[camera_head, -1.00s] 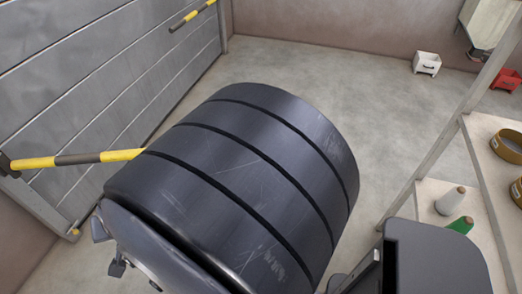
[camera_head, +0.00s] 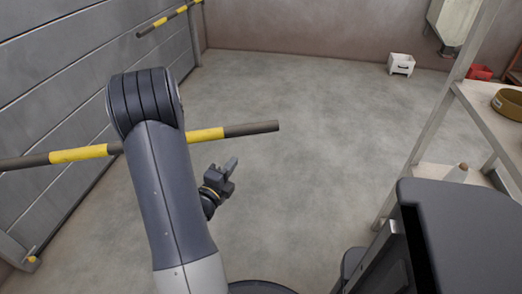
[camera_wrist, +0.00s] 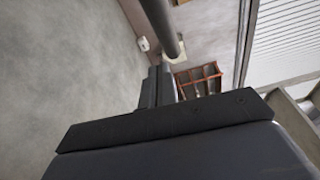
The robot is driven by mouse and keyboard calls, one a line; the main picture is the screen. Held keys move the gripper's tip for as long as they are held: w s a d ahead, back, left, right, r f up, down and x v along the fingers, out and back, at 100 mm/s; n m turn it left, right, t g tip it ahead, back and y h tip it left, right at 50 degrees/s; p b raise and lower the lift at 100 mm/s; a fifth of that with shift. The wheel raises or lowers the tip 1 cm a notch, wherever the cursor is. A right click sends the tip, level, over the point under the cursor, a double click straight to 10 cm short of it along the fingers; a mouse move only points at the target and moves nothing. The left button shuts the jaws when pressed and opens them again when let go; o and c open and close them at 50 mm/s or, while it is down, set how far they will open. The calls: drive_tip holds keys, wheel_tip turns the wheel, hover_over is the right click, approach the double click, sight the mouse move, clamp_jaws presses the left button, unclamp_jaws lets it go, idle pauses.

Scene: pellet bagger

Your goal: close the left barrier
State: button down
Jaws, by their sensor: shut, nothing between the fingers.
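A yellow and dark striped barrier pole (camera_head: 78,154) runs roughly level from the left picture edge, passes behind my arm and ends in a dark tip at the right, over open floor. A second striped barrier (camera_head: 165,20) slants along the wall at the top left; I cannot tell which one is the left barrier. My gripper (camera_head: 232,163) is shut and empty, just below the first pole's right part in the picture, apart from it. In the wrist view, my shut fingers (camera_wrist: 158,84) point toward a dark pole (camera_wrist: 160,22), which looks like the barrier's end; the gap is unclear.
A grey panelled wall (camera_head: 60,80) stands at the left. Shelving with a brown bowl (camera_head: 508,103) stands at the right. A white bin (camera_head: 401,64) and a red bin (camera_head: 480,72) are at the back. The middle floor is clear.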

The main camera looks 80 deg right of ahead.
drive_tip(key=s+f+m+g, duration=0.2)
drive_tip(key=s+g, duration=0.1)
drive_tip(key=s, duration=0.1)
approach(269, 131)
drive_tip(key=s+d, duration=0.3)
drive_tip(key=d, duration=0.1)
drive_tip(key=shift+w+d+r+m+h, duration=0.2)
drive_tip(key=shift+w+d+m+h, duration=0.15)
drive_tip(key=shift+d, duration=0.35)
